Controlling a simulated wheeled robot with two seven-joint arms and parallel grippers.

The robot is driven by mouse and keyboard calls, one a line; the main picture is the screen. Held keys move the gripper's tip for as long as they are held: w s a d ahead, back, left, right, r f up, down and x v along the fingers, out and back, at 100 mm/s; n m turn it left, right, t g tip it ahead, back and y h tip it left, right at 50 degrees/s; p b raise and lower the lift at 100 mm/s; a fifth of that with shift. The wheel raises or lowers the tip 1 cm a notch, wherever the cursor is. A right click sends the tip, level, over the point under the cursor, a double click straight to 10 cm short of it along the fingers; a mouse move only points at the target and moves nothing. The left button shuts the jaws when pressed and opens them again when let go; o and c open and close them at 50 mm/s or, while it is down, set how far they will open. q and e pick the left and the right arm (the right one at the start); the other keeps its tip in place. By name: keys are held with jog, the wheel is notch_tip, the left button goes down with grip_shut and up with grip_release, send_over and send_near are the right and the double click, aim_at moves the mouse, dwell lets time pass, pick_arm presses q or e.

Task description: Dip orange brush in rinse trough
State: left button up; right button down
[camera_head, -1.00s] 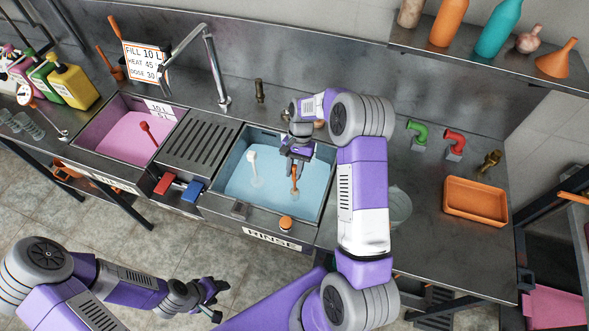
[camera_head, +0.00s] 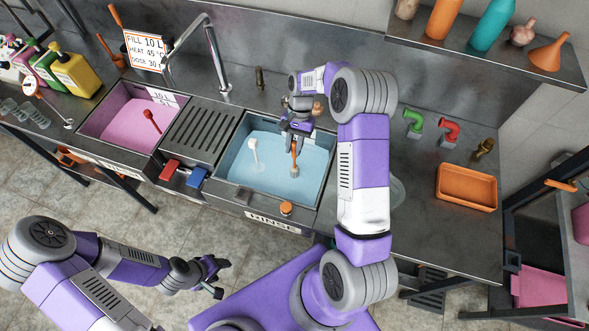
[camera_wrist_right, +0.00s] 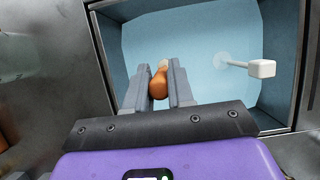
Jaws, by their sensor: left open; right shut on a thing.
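The rinse trough (camera_head: 262,200) holds pale blue water and bears a RINSE label. My right gripper (camera_head: 296,138) is over it, shut on the orange brush (camera_head: 294,158). The brush points down, with its pale head at or just above the water; I cannot tell whether it touches. In the right wrist view the orange handle (camera_wrist_right: 159,84) sits between the two fingers, and its head is mostly hidden. My left gripper (camera_head: 215,278) is open and empty, low in front of the counter, away from the trough.
A white-headed tool (camera_head: 253,148) stands in the rinse water left of the brush. A pink-filled trough (camera_head: 125,120) with a red tool is further left, past a ribbed drainboard (camera_head: 200,130). A tall faucet (camera_head: 215,60) rises behind. An orange tray (camera_head: 466,187) lies right.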

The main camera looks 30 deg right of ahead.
notch_tip(320, 180, up, 12)
jog(key=p, duration=0.8)
jog(key=shift+p, duration=0.3)
jog(key=shift+s, duration=0.1)
dwell(0.9)
